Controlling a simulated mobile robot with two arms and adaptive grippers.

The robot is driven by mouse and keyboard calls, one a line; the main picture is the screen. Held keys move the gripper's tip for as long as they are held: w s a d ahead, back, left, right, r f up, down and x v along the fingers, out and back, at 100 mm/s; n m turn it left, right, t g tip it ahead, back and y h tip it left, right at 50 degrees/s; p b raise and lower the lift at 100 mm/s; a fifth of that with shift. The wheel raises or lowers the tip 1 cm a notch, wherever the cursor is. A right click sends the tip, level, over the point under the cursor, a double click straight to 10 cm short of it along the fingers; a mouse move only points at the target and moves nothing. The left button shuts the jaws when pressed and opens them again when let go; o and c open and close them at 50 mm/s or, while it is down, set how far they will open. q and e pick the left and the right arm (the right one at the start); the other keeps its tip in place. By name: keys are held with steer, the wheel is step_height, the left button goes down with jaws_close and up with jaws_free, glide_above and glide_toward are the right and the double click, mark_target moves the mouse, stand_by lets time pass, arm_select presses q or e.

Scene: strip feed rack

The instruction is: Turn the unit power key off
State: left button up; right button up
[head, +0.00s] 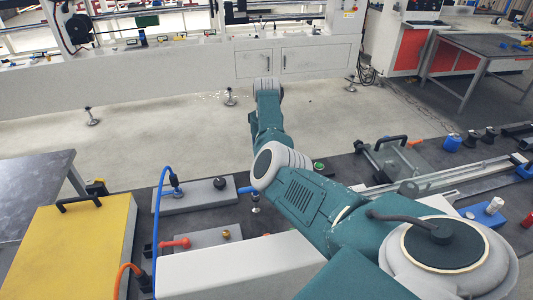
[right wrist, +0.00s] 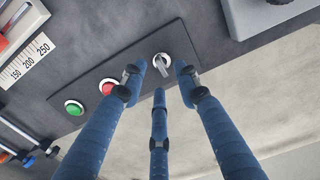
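In the right wrist view, the power key (right wrist: 162,65) is a small silver knob on a pale round base. It sits at one end of a dark switch plate (right wrist: 132,75), and its grip slants slightly down to the right. My right gripper (right wrist: 160,82) has three blue fingers spread apart, with the key between and just beyond their tips. It is open, and I cannot tell whether any finger touches the key. In the head view my right arm hides this gripper and the key. My left gripper is not in view.
On the plate are a red button (right wrist: 107,87) and a green button (right wrist: 74,107), which also shows in the head view (head: 319,166). A numbered scale (right wrist: 27,60) lies upper left. A yellow box (head: 75,250) and a blue cable (head: 158,215) stand left of my arm.

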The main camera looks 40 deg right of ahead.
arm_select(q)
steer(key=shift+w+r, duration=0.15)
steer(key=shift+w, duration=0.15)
arm_select(e)
steer(key=shift+d+f, duration=0.1)
steer(key=shift+f, duration=1.45)
steer(key=shift+c, duration=0.5)
jaws_close()
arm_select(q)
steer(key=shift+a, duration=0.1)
